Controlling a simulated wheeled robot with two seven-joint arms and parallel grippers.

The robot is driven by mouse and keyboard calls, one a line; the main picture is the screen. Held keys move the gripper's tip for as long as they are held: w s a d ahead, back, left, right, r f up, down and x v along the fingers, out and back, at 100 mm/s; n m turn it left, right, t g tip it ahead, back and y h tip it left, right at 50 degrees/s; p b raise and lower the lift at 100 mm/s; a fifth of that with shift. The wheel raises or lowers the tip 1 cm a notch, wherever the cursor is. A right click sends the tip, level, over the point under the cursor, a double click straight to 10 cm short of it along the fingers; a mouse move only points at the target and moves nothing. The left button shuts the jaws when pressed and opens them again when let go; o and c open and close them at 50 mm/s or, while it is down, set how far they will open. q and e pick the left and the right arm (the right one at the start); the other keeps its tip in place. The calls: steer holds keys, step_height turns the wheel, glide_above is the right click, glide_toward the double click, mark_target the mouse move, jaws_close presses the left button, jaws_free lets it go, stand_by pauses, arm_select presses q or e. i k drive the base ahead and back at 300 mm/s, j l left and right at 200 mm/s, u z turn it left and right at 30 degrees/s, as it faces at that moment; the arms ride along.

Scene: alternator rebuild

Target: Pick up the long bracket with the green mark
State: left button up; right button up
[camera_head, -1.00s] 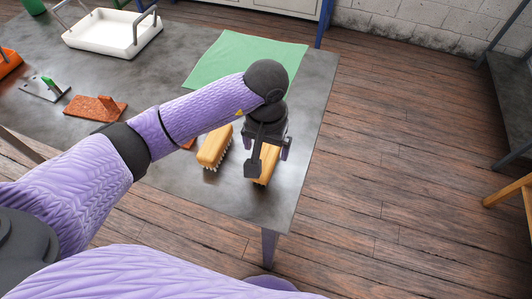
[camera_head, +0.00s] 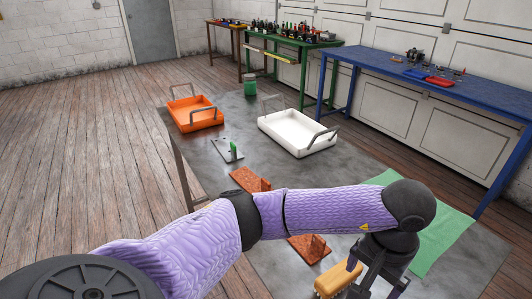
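A grey metal bracket (camera_head: 226,151) with a green mark on its upright part lies flat on the table, between the orange tray and the rusty brackets. One rusty bracket (camera_head: 248,180) lies nearer, and another rusty bracket (camera_head: 309,248) is below my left forearm. My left gripper (camera_head: 375,287) points down at the bottom of the view, well to the right of and nearer than the green-marked bracket. It is beside or over a yellow-handled brush (camera_head: 337,279). Its fingertips are cut off or hidden, so its opening is unclear. My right gripper is not in view.
An orange tray (camera_head: 193,126) and a white tray (camera_head: 297,150), both with raised handles, stand on the grey table (camera_head: 218,185). A green cloth (camera_head: 440,238) lies at the right. A green jar (camera_head: 250,89) stands at the far end. Blue (camera_head: 445,92) and green (camera_head: 290,42) benches line the wall.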

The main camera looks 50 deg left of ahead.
mark_target(231, 153)
steer(key=u, duration=1.85)
